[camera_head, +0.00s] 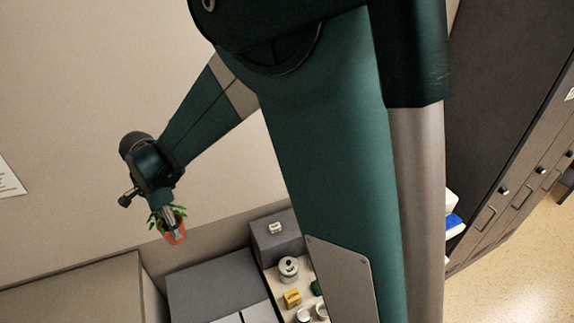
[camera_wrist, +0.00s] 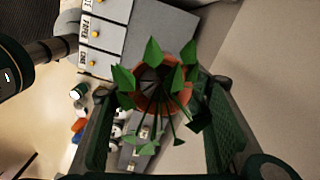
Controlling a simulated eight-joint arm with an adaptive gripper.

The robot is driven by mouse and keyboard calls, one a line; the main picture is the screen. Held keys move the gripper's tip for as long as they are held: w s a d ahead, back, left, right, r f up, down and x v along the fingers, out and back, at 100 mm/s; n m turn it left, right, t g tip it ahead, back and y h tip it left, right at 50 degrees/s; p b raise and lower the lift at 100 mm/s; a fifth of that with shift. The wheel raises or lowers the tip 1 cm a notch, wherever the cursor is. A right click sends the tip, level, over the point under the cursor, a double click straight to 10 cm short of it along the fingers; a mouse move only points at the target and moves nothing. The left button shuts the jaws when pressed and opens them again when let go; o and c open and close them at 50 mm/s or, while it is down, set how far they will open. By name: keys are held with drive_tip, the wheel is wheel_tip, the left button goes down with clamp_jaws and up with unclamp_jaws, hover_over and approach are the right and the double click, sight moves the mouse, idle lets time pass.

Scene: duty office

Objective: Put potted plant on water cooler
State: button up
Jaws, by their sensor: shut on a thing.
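The potted plant (camera_head: 175,237) is a small terracotta pot with green leaves. My gripper (camera_head: 171,222) is shut on it and holds it up in the air, left of centre in the head view. In the wrist view the orange pot (camera_wrist: 177,97) and its leaves sit between my two dark green fingers. The leaves partly hide the pot's rim. I cannot pick out a water cooler for certain in either view.
A grey unit (camera_head: 215,286) stands below; its white labelled fronts (camera_wrist: 95,27) show in the wrist view. A grey box (camera_head: 277,238) and a pale surface with a can (camera_head: 288,268), a yellow item (camera_head: 292,297) and cups lie beside it. Dark lockers (camera_head: 510,130) stand at right.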

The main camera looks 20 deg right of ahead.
drive_tip(key=w+d+r+m, duration=0.2)
drive_tip(key=w+d+m, duration=0.1)
drive_tip(key=d, duration=1.4)
drive_tip(key=w+d+r+m, duration=0.2)
drive_tip(key=w+d+m, duration=0.1)
drive_tip(key=d, duration=1.4)
drive_tip(key=w+d+r+m, duration=0.2)
drive_tip(key=w+d+m, duration=0.1)
drive_tip(key=d, duration=1.4)
drive_tip(key=s+d+m, duration=0.2)
drive_tip(key=s+d, duration=0.1)
drive_tip(key=d, duration=0.9)
drive_tip(key=s+d+m, duration=0.3)
drive_tip(key=d, duration=0.9)
drive_tip(key=s+d+m, duration=0.2)
drive_tip(key=s+d, duration=0.1)
drive_tip(key=d, duration=0.9)
drive_tip(key=shift+s+d+r+m+b, duration=0.2)
drive_tip(key=shift+s+r+m+b, duration=0.15)
drive_tip(key=shift+r+m, duration=0.1)
drive_tip(key=shift+f+p, duration=0.45)
drive_tip(key=shift+f, duration=2.45)
drive_tip(key=shift+f, duration=0.1)
drive_tip(key=shift+w+f+p, duration=0.1)
drive_tip(key=shift+f+p, duration=0.25)
drive_tip(key=shift+f, duration=1.65)
